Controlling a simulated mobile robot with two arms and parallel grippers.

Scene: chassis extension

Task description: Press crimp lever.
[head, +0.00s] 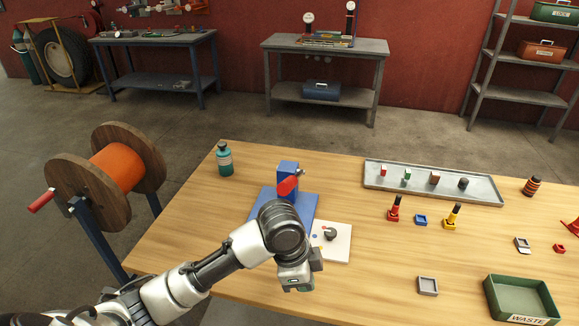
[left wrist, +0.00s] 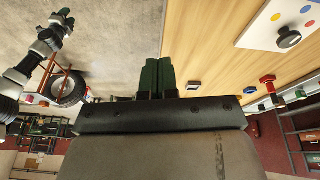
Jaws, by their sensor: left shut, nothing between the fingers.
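A blue press (head: 288,168) with a red lever (head: 288,186) stands on a blue base plate (head: 258,206) on the wooden table. The red lever sticks out from the front of the press, slightly tilted. My left gripper (head: 298,287) is in front of the press and white panel, near the table's front, apart from the lever. Its dark green fingers (left wrist: 157,76) are shut with nothing between them in the left wrist view. My left wrist hides part of the base plate. The lever cannot be made out in the left wrist view.
A white panel (head: 342,252) with a black knob (head: 330,234) lies right of the base plate; the knob also shows in the left wrist view (left wrist: 288,38). A teal bottle (head: 224,160), grey tray (head: 478,190) and green waste bin (head: 490,290) stand around.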

